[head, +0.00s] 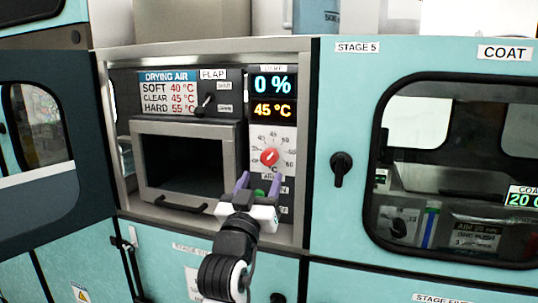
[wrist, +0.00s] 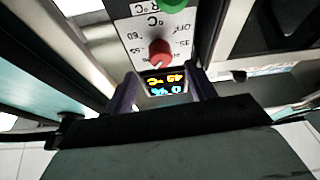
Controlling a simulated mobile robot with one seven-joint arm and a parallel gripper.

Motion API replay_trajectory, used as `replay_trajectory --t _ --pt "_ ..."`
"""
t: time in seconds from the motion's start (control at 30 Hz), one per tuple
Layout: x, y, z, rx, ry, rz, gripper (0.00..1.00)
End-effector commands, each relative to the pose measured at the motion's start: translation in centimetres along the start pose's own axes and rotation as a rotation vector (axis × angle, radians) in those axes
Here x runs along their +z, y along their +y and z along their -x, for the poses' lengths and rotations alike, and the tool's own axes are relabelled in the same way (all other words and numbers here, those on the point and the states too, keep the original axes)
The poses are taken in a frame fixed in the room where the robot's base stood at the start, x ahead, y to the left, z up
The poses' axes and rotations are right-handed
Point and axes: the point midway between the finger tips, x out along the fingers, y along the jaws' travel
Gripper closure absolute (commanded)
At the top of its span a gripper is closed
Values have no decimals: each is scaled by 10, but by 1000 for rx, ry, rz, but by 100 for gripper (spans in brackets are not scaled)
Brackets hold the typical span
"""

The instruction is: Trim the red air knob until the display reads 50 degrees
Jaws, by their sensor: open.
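The red air knob (head: 269,156) sits on a white dial plate with a printed degree scale, on the right side of the dryer panel. The amber display (head: 273,111) above it reads 45 °C. My gripper (head: 259,183) is open, with its purple fingers just below the knob in the head view and nothing between them. In the wrist view, which shows the panel upside down, the red knob (wrist: 160,52) appears beyond the fingertips of my gripper (wrist: 163,76). The fingers look apart from the knob.
A green button (head: 260,193) lies below the knob, partly behind my gripper. A flap lever (head: 204,104) and a framed dark opening (head: 183,165) are to the left. A chart (head: 168,92) lists SOFT 40, CLEAR 45, HARD 55 °C. A blue display above the amber one reads 0 %.

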Motion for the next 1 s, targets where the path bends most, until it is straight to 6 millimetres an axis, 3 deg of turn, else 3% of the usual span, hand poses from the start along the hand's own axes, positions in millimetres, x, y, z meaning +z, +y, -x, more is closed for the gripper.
replay_trajectory --t 0.1,0.3,0.77,1.0 --pt "-4 1 -27 2 0 1 45" --pt "-3 0 -56 -1 1 0 45" --pt "0 0 -67 -1 1 -1 45" --pt "0 -1 -67 -1 1 -1 76"
